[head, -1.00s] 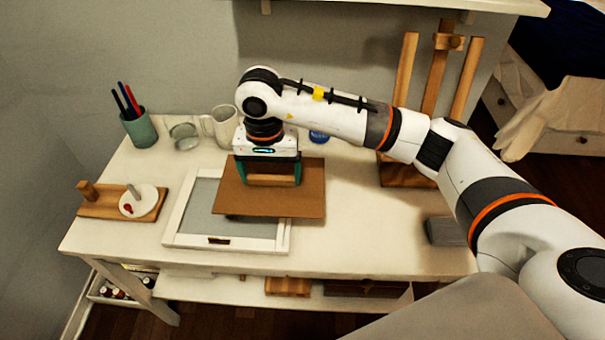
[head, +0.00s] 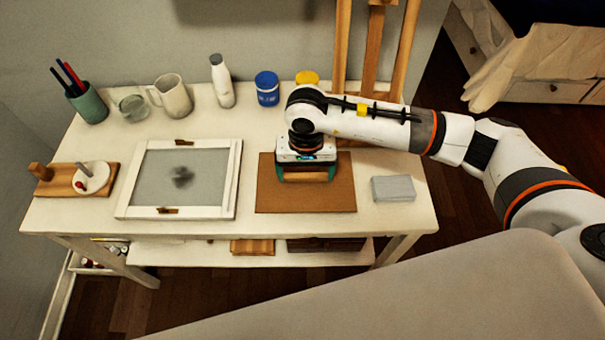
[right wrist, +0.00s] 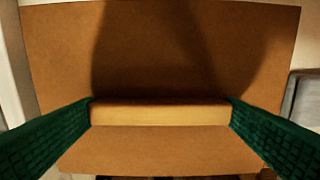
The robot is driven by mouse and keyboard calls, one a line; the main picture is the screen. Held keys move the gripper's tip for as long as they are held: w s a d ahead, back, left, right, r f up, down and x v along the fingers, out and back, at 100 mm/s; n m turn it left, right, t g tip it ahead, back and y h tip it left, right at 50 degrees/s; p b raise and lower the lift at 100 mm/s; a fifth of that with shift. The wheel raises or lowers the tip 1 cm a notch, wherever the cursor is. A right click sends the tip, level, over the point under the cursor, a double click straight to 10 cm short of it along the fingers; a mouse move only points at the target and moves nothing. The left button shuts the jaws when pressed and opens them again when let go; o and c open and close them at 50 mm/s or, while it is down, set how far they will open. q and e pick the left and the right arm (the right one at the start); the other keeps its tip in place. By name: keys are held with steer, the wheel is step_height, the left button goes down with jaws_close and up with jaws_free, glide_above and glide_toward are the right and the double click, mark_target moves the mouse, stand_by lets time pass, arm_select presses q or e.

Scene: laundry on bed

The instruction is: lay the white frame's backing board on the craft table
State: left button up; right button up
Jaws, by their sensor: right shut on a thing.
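The brown backing board (head: 335,198) is at the right of the white frame, over the craft table (head: 258,229). It looks flat and low, but I cannot tell whether it touches the table. My right gripper (head: 306,177) is above it, shut on the pale wooden bar on its top; the bar (right wrist: 160,113) spans between the green fingers in the right wrist view. The white frame (head: 231,180) lies on the table at the left, its grey inside with a dark smudge showing and a brown clip at top and bottom. My left gripper is not in view.
A grey block (head: 393,188) sits close to the board's right. Behind stand a white bottle (head: 222,84), a blue jar (head: 267,89), a yellow-lidded jar (head: 307,78), a mug (head: 172,95) and the wooden easel (head: 372,60). A wooden stand (head: 72,180) is at far left.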

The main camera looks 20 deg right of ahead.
mark_target(306, 176)
step_height(306, 176, down, 3)
steer(key=shift+f, duration=0.35)
steer(key=shift+f, duration=0.2)
steer(key=o, duration=0.7)
steer(key=shift+r, duration=0.1)
steer(key=shift+o, duration=0.2)
steer(key=shift+r, duration=0.35)
step_height(306, 176, up, 12)
steer(key=shift+f+b, duration=0.2)
steer(key=shift+b, duration=0.45)
